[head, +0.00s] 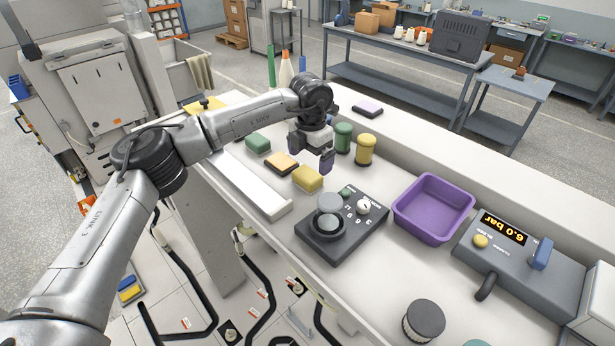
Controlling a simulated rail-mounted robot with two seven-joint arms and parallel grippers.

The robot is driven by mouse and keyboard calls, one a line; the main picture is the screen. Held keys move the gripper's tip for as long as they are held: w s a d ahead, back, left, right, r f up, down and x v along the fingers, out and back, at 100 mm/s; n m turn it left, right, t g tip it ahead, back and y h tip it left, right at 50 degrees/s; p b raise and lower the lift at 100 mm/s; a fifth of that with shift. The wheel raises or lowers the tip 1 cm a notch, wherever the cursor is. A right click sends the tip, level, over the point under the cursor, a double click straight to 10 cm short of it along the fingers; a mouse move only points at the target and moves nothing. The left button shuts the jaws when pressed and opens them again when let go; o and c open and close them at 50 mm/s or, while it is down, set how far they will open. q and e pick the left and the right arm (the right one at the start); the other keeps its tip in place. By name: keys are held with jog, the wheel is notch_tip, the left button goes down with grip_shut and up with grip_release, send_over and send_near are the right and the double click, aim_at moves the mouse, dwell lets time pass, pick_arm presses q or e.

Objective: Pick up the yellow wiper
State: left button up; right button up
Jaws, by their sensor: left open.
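A yellow block (307,179), which looks like the yellow wiper, lies flat on the white bench. An orange block with a dark base (281,164) and a green block (257,143) lie in a row beyond it to the left. My left gripper (310,158) hangs over the bench just behind the yellow block, pointing down. Its jaws are apart, with nothing seen between them. I cannot tell its exact height above the blocks. My right gripper is out of view.
A green canister (343,138) and a yellow canister (365,150) stand close right of the gripper. A dark control box with a round cup (341,229) is in front. A purple tray (433,208) and a pressure unit (520,255) are farther right. A long white bar (245,182) lies left.

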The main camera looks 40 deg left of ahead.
aim_at(309, 172)
pick_arm(q)
jog(key=shift+f, duration=0.45)
jog(key=shift+f+p, duration=0.55)
jog(key=shift+f, duration=0.05)
notch_tip(309, 172, down, 2)
jog(key=shift+s+f+p, duration=0.1)
jog(key=shift+f+p, duration=0.1)
jog(key=shift+p, duration=0.3)
jog(key=shift+f, duration=0.85)
jog(key=shift+c, duration=0.4)
jog(key=c, duration=0.8)
jog(key=shift+r, duration=0.15)
